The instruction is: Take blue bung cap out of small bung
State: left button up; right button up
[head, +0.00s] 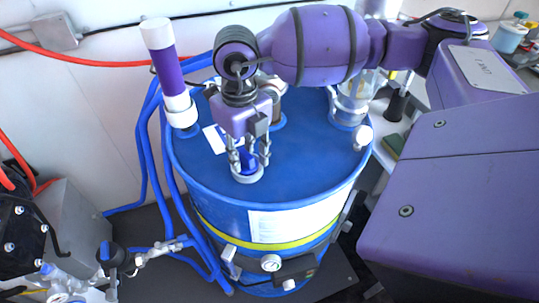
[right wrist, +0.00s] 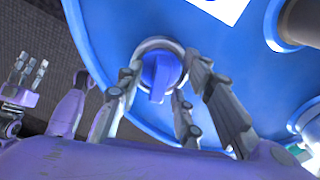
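The blue bung cap (head: 249,160) sits in the small bung (head: 246,178), a grey ring on top of the blue drum. In the right wrist view, the blue bung cap (right wrist: 160,74) shows as a round cap with a raised grip bar, inside the grey ring of the small bung (right wrist: 146,46). My right gripper (head: 249,163) points down over it. Its fingers (right wrist: 157,95) stand on both sides of the cap, with gaps visible between them and the grip bar. Contact with the cap's rim cannot be told.
The blue drum (head: 300,175) has a white and purple tube (head: 167,65) at its back left and a clear cylinder (head: 352,108) at its back right. Blue hoses (head: 143,150) run down the left side. Metal fittings (head: 155,252) lie low at the front left.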

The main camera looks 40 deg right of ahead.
jog(key=shift+c, duration=0.2)
grip_shut()
jog(key=shift+r, duration=0.2)
